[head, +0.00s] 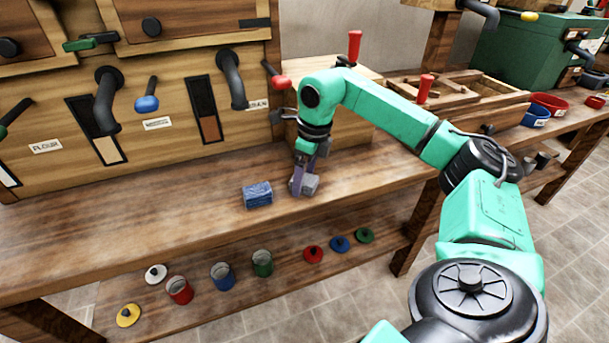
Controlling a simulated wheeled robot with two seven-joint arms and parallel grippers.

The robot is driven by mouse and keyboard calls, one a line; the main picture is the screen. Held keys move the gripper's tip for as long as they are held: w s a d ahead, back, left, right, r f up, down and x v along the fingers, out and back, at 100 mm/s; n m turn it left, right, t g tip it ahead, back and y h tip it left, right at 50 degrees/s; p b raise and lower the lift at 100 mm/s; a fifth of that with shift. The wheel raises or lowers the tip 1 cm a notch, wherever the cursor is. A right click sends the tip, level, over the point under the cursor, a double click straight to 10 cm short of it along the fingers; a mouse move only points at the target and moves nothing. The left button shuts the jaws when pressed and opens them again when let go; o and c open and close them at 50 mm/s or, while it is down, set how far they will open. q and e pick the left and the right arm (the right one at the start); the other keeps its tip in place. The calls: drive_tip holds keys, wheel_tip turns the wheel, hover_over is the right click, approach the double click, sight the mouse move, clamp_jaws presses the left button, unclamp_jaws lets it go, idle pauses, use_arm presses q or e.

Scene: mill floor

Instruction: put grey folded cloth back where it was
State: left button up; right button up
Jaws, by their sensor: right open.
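A small grey block-shaped thing, which looks like the grey folded cloth (311,183), is at the bench top (150,232) beside my right gripper. My right gripper (299,188) points down close to the bench surface, with its fingers open. The fingers overlap the left side of the grey cloth in the head view, and I cannot tell whether they touch it. A blue folded cloth (257,195) lies on the bench just left of the gripper. My left gripper is out of view.
Behind stands a wooden cabinet (180,125) with protruding pipes and coloured levers. A wooden box with red-handled levers (354,46) stands behind my right arm. The lower shelf holds red, blue and green cups (221,277) and several coloured lids (339,244). The bench's left is clear.

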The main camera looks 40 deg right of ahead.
sight(312, 180)
wheel_tip(312, 180, up, 12)
drive_tip(key=s+p, duration=0.1)
drive_tip(key=p, duration=0.1)
drive_tip(key=shift+s+d, duration=0.3)
drive_tip(key=shift+d, duration=0.1)
